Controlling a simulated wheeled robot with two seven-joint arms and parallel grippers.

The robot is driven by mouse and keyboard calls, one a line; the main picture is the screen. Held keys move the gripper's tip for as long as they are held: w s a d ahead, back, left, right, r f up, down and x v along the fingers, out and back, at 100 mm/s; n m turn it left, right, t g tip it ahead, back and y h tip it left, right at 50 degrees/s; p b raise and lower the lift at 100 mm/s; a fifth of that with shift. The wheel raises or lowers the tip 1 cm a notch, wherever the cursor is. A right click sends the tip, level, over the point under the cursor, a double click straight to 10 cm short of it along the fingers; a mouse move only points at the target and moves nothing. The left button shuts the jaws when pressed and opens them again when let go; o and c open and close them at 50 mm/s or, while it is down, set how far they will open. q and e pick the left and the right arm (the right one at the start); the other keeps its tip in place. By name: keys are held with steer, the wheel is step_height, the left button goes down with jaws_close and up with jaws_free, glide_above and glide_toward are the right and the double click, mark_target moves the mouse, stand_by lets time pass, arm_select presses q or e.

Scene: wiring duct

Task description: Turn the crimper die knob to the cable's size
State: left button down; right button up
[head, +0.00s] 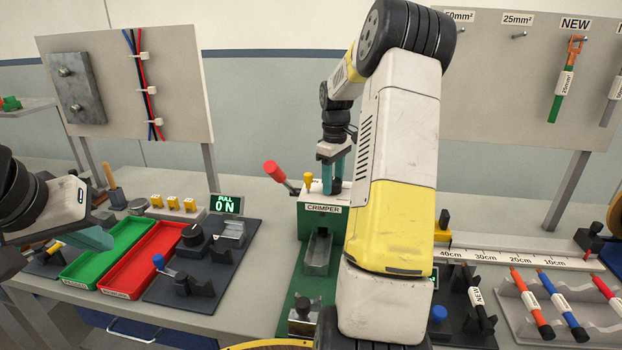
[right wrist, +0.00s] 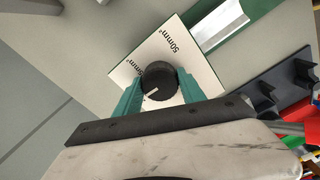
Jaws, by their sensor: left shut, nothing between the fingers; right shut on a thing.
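The crimper (head: 322,222) is a green machine with a white top, labelled CRIMPER, at the middle of the bench. Its die knob (right wrist: 158,80) is a dark round knob with a white pointer line, on a white plate (right wrist: 185,42) with size marks; one reads 50mm², another is partly covered. My right gripper (right wrist: 160,92) is shut on the knob, one teal finger on each side. In the head view it (head: 333,180) reaches down onto the crimper's top. My left gripper (head: 100,240) is shut and empty above the green tray at the left.
A green tray (head: 88,279) and a red tray (head: 128,292) lie at the left. A red-handled lever (head: 275,171) sticks up left of the crimper. Cables (head: 562,303) lie in a rack at the right.

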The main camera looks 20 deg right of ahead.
steer(key=shift+n, duration=0.4)
steer(key=o, duration=1.4)
steer(key=shift+c, duration=0.2)
steer(key=shift+r, duration=0.1)
step_height(320, 180, up, 8)
steer(key=shift+f, duration=0.15)
